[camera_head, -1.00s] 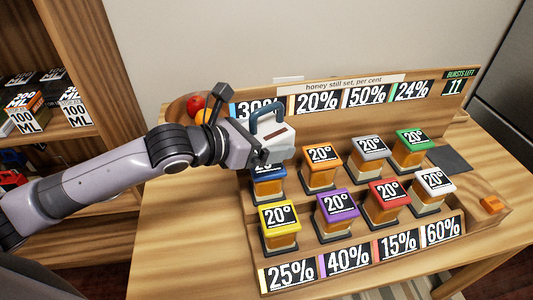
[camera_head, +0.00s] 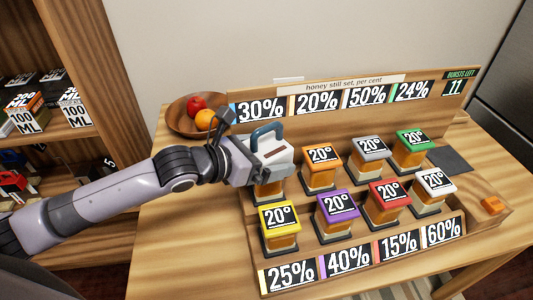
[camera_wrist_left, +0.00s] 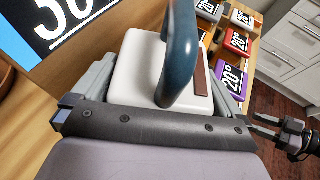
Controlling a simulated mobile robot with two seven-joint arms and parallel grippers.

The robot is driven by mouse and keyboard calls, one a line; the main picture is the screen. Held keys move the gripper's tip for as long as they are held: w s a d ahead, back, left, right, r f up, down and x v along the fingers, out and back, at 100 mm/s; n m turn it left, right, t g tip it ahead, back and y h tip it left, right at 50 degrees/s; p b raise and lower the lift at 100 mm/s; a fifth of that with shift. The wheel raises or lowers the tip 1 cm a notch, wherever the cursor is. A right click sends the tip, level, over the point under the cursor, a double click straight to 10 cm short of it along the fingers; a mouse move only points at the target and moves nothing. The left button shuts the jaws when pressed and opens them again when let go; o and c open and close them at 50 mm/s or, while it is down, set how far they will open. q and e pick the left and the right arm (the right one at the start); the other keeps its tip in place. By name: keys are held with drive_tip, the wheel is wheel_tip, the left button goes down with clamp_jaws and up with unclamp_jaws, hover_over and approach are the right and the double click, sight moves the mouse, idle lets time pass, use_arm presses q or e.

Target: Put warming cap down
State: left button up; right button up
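The warming cap (camera_head: 268,157) is a white block with a blue loop handle and a dark reddish strip. In the head view it sits over the back-left jar (camera_head: 269,189), hiding its lid; amber shows below. Whether it rests fully on the jar is hard to tell. My left gripper (camera_head: 262,172) has its fingers along both sides of the cap, which also fills the middle of the left wrist view (camera_wrist_left: 150,75). A dark pronged part at the right of the wrist view (camera_wrist_left: 264,126) looks like my right gripper; its opening is unclear.
Neighbouring jars stand close: orange-lidded (camera_head: 321,168), yellow-lidded (camera_head: 280,226) and purple-lidded (camera_head: 337,214). A percent sign board (camera_head: 318,108) rises behind. A fruit bowl (camera_head: 183,124) stands back left. A dark square pad (camera_head: 450,158) lies bare at the rack's right.

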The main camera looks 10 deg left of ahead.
use_arm(q)
drive_tip(key=shift+a+r, duration=0.1)
drive_tip(key=shift+r, duration=0.05)
drive_tip(key=v, duration=1.1)
drive_tip(key=shift+s+a, duration=0.25)
drive_tip(key=shift+s, duration=0.05)
drive_tip(key=shift+r, duration=0.15)
